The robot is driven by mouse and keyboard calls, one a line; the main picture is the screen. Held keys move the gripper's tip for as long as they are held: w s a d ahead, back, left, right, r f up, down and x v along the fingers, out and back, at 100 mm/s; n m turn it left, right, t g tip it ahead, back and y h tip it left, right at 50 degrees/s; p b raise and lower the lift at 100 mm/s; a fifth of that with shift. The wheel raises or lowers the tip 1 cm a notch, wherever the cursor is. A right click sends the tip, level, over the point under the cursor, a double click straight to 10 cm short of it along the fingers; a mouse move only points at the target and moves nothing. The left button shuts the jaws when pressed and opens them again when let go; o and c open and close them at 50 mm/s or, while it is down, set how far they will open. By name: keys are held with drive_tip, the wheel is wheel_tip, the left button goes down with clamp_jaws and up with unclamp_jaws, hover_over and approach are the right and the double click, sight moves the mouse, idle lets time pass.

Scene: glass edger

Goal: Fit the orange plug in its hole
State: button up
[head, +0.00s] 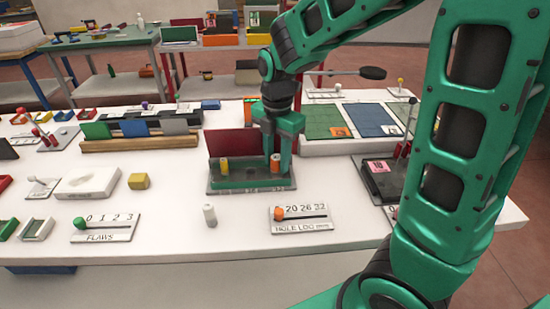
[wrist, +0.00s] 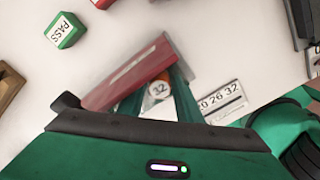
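The orange plug (wrist: 160,88), with a pale end marked 32, is between my fingertips in the wrist view. In the head view it shows as a small orange-brown cylinder (head: 275,162) at the right of a green-topped fixture (head: 245,182). My gripper (head: 277,158) points down over the fixture, and its fingers appear closed on the plug's sides. A yellow plug (head: 224,164) stands at the fixture's left. An upright dark red panel (head: 229,143) is behind the plugs. The hole under the orange plug is hidden, and I cannot tell how deep the plug sits.
A hole log slider (head: 300,218) with an orange knob and a white cylinder (head: 209,215) are in front. A yellow block (head: 139,181) is to the left. A dark device (head: 378,178) stands close at right. The white table is clear around the cylinder.

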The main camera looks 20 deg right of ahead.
sight(277, 157)
wheel_tip(277, 157, up, 12)
idle(0.5)
drive_tip(key=s+d+f+m, duration=0.4)
drive_tip(key=s+d+m, duration=0.4)
drive_tip(key=s+m, duration=0.3)
drive_tip(key=s+d+f+m, duration=0.4)
drive_tip(key=s+d+m, duration=0.5)
drive_tip(key=m, duration=0.9)
drive_tip(key=s, duration=0.3)
drive_tip(key=shift+s+m, duration=0.25)
drive_tip(key=shift+m, duration=0.15)
drive_tip(key=shift+w+f, duration=0.2)
drive_tip(key=shift+w, duration=0.45)
